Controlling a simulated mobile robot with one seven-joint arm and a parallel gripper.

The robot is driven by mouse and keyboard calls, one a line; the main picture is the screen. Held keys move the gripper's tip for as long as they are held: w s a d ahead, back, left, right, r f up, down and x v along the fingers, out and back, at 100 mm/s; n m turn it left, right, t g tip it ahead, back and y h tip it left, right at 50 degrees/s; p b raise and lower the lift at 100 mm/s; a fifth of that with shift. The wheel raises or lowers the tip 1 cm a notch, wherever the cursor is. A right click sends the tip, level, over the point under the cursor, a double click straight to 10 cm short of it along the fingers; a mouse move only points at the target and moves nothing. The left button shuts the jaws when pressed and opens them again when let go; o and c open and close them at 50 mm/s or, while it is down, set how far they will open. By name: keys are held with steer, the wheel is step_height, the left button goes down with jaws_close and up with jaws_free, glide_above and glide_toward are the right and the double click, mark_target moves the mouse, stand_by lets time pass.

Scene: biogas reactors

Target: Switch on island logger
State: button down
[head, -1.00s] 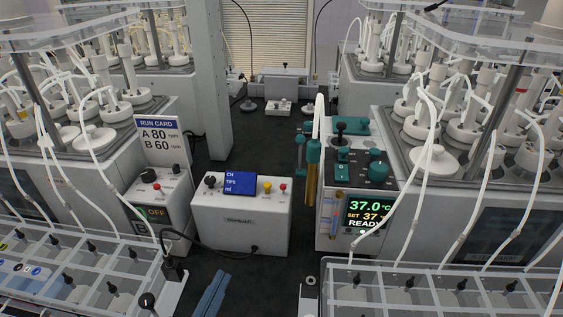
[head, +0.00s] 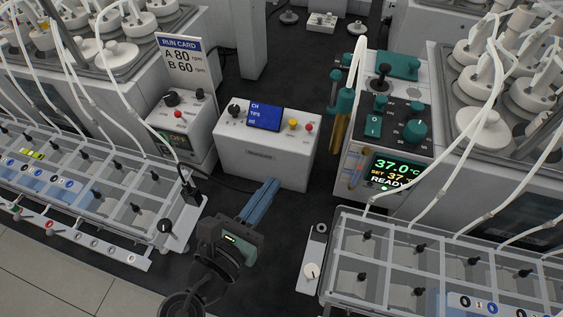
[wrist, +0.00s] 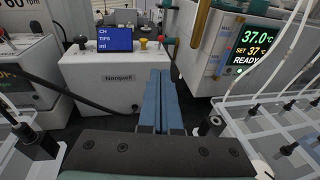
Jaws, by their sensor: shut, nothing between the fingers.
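A white box (head: 262,158) with a blue screen (head: 265,117) reading CH, TIPS and ml stands on the dark bench in the middle; I take it as the island logger. Its top has a black knob (head: 234,111) at the left, and a yellow button (head: 292,124) and a red button (head: 309,127) at the right. The wrist view shows its front face (wrist: 110,80). My gripper (head: 271,184) is shut and empty, its blue fingers pointing at the box from in front and below the top. The wrist view shows the finger pads (wrist: 160,74) together.
A controller (head: 375,150) with teal knobs and a 37.0 °C display stands right of the box. A smaller box (head: 183,125) with a run card (head: 184,62) behind it stands left. Clear-topped racks (head: 90,190) with tubes flank my arm on both sides. Dark bench lies open between them.

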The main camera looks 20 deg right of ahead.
mark_target(299, 150)
steer(key=x, duration=0.4)
steer(key=p+x, duration=0.1)
steer(key=x, duration=0.3)
steer(key=r+x, duration=0.1)
steer(key=x, duration=0.4)
steer(key=shift+r+p, duration=0.2)
steer(key=shift+p, duration=0.35)
steer(key=shift+d+r+p, duration=0.1)
steer(key=shift+r+p, duration=0.05)
steer(key=shift+p, duration=0.7)
